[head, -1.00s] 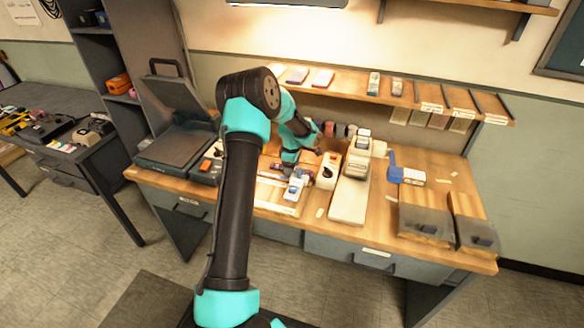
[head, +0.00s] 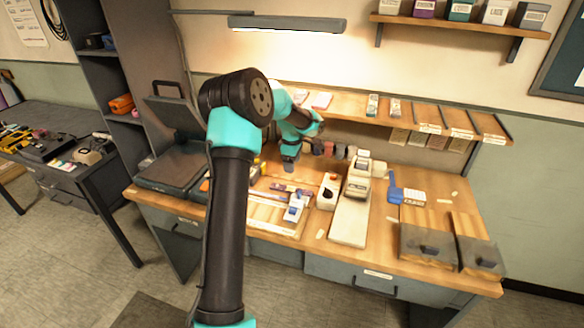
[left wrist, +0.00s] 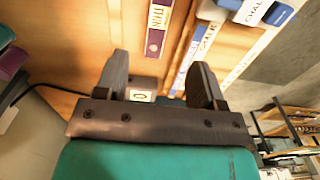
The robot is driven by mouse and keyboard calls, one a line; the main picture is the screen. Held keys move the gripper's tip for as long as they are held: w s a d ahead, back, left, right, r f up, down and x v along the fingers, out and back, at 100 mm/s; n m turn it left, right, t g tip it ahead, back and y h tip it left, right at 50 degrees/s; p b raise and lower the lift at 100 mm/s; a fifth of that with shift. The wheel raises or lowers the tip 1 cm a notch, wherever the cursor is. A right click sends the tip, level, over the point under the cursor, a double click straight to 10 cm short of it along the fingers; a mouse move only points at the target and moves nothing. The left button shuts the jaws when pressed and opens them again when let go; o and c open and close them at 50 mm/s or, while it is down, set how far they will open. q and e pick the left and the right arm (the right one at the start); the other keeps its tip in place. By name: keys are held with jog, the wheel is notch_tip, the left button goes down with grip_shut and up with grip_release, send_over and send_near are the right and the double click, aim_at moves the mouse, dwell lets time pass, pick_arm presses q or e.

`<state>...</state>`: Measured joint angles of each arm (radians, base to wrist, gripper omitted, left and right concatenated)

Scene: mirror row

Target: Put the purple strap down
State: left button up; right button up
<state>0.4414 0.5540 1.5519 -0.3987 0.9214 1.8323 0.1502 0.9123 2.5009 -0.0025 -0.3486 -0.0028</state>
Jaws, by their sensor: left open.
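The purple strap (left wrist: 157,35) with a pale printed label lies on the wooden bench in the left wrist view. In the head view it seems to be the thin dark purple strip (head: 292,189) on the bench, just in front of the gripper. My left gripper (head: 289,166) points down above the bench behind the strip. In the left wrist view its two fingers (left wrist: 168,88) are spread, and the strap lies beyond them, not between them. A small block with a white and red label (left wrist: 141,95) shows between the fingers, farther off. My right gripper is not in view.
A blue and white device (head: 294,208) stands in front of the strip. A white unit with a black knob (head: 328,192) and a long pale machine (head: 350,215) stand to its right. A shelf (head: 345,103) runs behind. A dark hinged press (head: 175,165) stands at the left.

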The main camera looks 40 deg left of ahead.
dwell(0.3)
pick_arm(q)
jog(key=shift+o, duration=0.5)
jog(key=r, duration=0.5)
jog(key=shift+w+d, duration=0.25)
jog(key=shift+d, duration=0.15)
send_over(294, 190)
notch_tip(294, 190, down, 12)
jog(key=shift+w+a+f, duration=0.1)
